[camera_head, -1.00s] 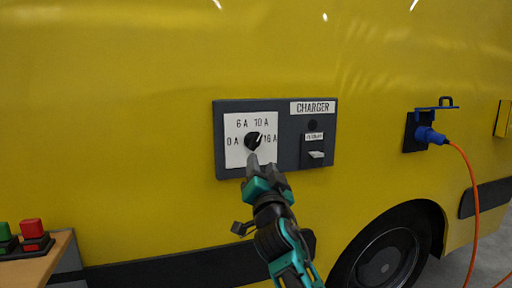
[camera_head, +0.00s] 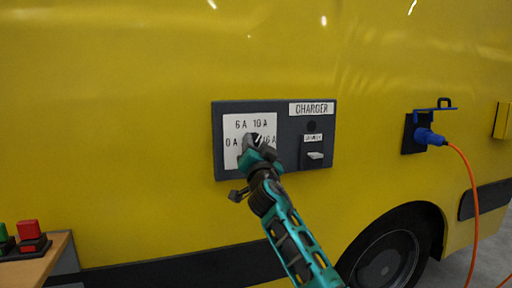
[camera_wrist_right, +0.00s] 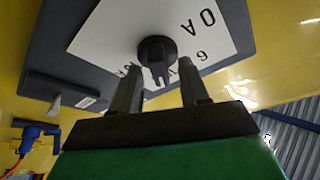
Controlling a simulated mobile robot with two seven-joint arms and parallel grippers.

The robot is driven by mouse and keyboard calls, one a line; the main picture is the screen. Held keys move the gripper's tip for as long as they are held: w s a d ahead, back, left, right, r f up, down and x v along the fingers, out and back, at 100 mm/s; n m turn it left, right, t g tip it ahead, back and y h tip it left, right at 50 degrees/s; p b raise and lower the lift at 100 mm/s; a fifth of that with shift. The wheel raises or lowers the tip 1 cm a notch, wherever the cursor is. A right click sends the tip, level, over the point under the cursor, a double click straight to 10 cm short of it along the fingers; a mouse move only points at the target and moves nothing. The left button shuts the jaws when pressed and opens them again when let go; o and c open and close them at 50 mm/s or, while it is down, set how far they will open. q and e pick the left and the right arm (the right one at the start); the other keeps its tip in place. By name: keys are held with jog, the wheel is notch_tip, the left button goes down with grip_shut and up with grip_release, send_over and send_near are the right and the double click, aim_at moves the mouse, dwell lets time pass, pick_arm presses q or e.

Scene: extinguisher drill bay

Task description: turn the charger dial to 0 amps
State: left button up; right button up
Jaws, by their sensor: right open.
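The charger dial is a black round knob with a raised grip on a white plate (camera_head: 234,160) marked 0 A, 6 A, 10 A and 16 A. In the head view my right gripper (camera_head: 252,143) is in front of the dial and hides most of it. In the right wrist view the dial (camera_wrist_right: 157,48) shows just beyond and between the two fingertips of my open right gripper (camera_wrist_right: 160,68). Its raised grip points toward my gripper, on the side away from the 0 A mark. I cannot tell its exact setting or any contact. My left gripper is not in view.
The plate sits on a dark charger panel (camera_head: 290,160) with a small switch (camera_head: 315,155) to the right, on a yellow vehicle side (camera_head: 130,120). A blue plug (camera_head: 430,137) with an orange cable is farther right. A table with red and green buttons (camera_head: 30,229) stands at lower left.

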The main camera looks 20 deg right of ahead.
jog(key=shift+c, duration=0.3)
grip_shut()
